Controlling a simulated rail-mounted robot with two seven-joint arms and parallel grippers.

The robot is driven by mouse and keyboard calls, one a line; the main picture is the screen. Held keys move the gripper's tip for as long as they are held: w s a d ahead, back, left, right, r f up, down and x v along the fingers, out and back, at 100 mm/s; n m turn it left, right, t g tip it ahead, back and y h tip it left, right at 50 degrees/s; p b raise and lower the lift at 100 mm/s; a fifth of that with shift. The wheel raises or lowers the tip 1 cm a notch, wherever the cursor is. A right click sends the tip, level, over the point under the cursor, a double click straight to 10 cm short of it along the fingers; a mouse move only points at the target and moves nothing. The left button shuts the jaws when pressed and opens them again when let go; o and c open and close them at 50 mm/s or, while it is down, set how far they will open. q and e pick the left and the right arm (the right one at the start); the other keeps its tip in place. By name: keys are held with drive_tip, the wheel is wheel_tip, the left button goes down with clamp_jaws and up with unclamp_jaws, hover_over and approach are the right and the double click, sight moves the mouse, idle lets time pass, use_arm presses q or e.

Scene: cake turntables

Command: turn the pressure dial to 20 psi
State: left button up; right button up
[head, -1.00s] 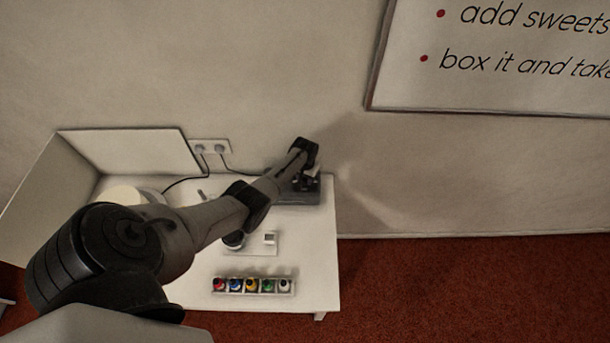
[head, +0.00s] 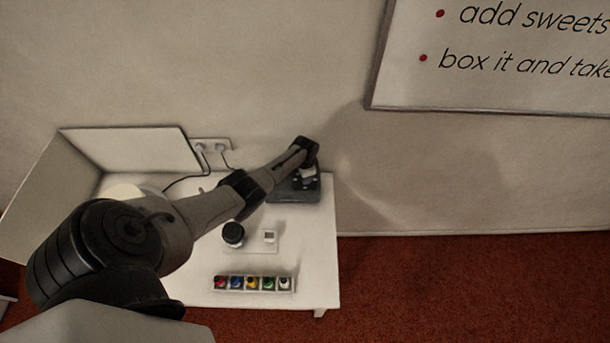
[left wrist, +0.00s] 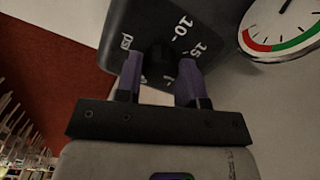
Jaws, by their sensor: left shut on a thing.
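A dark grey unit (head: 297,194) stands at the back right of the white table in the head view. In the left wrist view its dark panel (left wrist: 222,20) shows the marks "psi", "10" and "15", turned at an angle. A small black dial knob (left wrist: 158,52) sits on this panel between my finger pads. My left gripper (left wrist: 159,80) is shut on the dial knob, with one purple pad on each side. It shows small over the unit in the head view (head: 308,179). The pads hide part of the scale; I see no 20 mark or pointer. My right gripper is out of view.
A round white gauge face (left wrist: 282,28) with red and green bands shows at the wrist view's upper right. A wall socket (head: 209,147) has cables.

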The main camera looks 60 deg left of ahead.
use_arm(q)
drive_tip(key=shift+m, duration=0.5)
drive_tip(key=o, duration=0.9)
drive_tip(key=shift+r, duration=0.15)
drive_tip(key=shift+r, duration=0.3)
wheel_tip(320, 180, up, 13)
drive_tip(key=shift+f+p, duration=0.1)
drive_tip(key=shift+p, duration=1.15)
